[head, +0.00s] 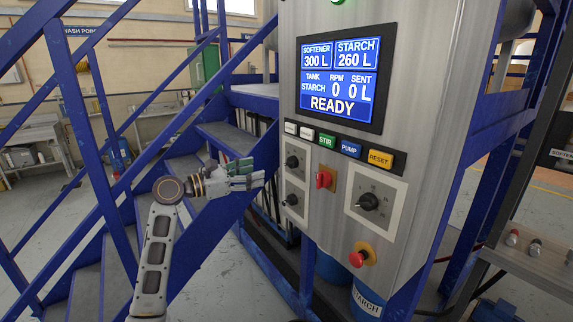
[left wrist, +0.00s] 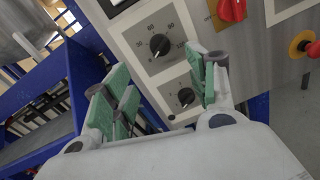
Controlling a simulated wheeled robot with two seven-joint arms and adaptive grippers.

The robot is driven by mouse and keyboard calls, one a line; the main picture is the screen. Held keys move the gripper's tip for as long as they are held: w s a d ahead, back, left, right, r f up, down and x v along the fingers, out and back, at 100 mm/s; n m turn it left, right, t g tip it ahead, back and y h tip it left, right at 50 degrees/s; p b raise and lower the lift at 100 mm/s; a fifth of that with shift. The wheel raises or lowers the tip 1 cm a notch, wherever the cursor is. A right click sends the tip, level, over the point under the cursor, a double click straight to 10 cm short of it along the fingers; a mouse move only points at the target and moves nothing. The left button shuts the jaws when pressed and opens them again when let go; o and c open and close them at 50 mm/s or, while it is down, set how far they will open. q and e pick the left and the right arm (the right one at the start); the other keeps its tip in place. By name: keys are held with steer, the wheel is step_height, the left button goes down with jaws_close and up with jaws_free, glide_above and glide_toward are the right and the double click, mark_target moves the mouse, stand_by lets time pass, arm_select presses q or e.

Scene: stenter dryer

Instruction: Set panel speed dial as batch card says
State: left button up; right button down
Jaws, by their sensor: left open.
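The grey control panel (head: 413,140) stands right of centre in the head view. It has two small black dials on its left side, an upper dial (head: 292,162) and a lower dial (head: 291,199), and a larger dial (head: 368,202) to the right. In the left wrist view the upper dial (left wrist: 159,46) has a scale with 60 and 120 readable; the lower dial (left wrist: 185,97) shows between the fingers. My left gripper (head: 252,173) is open and empty, left of the small dials and apart from them; its green fingers (left wrist: 160,82) frame the wrist view. I cannot make out a batch card.
The screen (head: 340,83) reads READY. Push buttons (head: 327,140), a red switch (head: 323,179) and a red mushroom button (head: 361,257) are on the panel. Blue stairs (head: 190,165) with railings stand behind my left arm. A STARCH drum (head: 366,300) is below.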

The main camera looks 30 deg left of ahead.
mark_target(286, 164)
arm_select(q)
steer(key=p+x, duration=0.2)
steer(key=x, duration=0.8)
steer(key=shift+w+d, duration=0.15)
steer(key=shift+w, duration=0.1)
steer(key=shift+p+x, duration=0.3)
steer(key=shift+x, duration=0.45)
steer(key=c, duration=1)
steer(key=shift+c, duration=0.2)
